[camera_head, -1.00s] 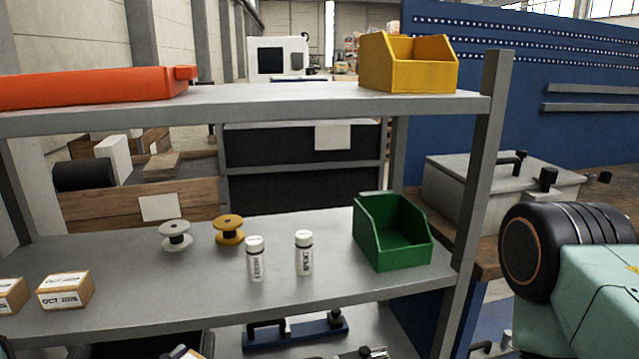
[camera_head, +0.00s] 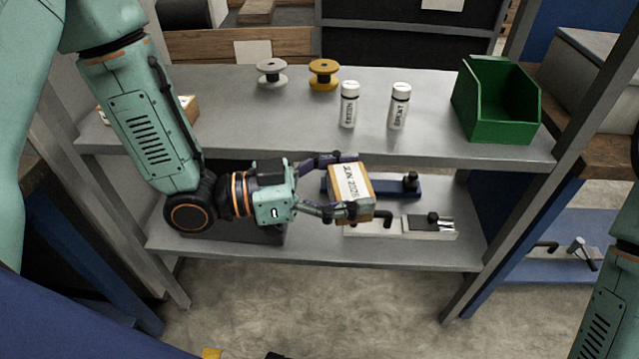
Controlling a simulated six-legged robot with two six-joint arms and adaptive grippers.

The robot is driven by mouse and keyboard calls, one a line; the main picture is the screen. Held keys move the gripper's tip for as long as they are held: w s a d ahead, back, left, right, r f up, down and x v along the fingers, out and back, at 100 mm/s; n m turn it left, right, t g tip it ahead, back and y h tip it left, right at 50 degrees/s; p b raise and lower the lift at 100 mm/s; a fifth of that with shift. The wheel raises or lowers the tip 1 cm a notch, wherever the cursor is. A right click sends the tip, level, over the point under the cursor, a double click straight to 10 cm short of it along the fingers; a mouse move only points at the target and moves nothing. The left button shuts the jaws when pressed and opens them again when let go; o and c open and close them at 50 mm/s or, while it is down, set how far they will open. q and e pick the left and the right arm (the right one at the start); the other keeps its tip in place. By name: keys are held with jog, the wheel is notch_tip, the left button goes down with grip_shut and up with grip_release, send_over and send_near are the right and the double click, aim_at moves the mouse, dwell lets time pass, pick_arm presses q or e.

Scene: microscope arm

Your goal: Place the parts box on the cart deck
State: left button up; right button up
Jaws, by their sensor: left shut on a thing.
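My left gripper (camera_head: 340,188) reaches in from the left and is shut on a small brown cardboard box (camera_head: 350,192) with a white printed label. It holds the box in front of the shelf unit, at about the height of the lower shelf as seen from above. My right gripper is out of view; only a green part of my right arm shows at the right edge. The cart deck cannot be made out for certain; a blue surface (camera_head: 60,310) lies at the lower left.
The middle shelf (camera_head: 230,120) bears a green bin (camera_head: 497,100), two white bottles, two spools and another box partly behind my left arm. The lower shelf (camera_head: 400,250) holds blue and grey fixtures. Concrete floor (camera_head: 310,310) is open in front.

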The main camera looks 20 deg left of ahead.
pick_arm(q)
jog(key=shift+d+r+m+g+h, duration=0.3)
jog(key=shift+d+r+m+g, duration=0.2)
jog(key=shift+d+g, duration=0.2)
jog(key=shift+d+f, duration=0.1)
jog(key=shift+f, duration=0.05)
jog(key=w+d+f+m+g+h, duration=0.1)
jog(key=w+d+f+m+g, duration=0.2)
jog(key=g, duration=0.4)
jog(key=shift+w+d+f+m, duration=0.4)
jog(key=shift+w+f+m, duration=0.1)
jog(key=shift+f+m, duration=0.35)
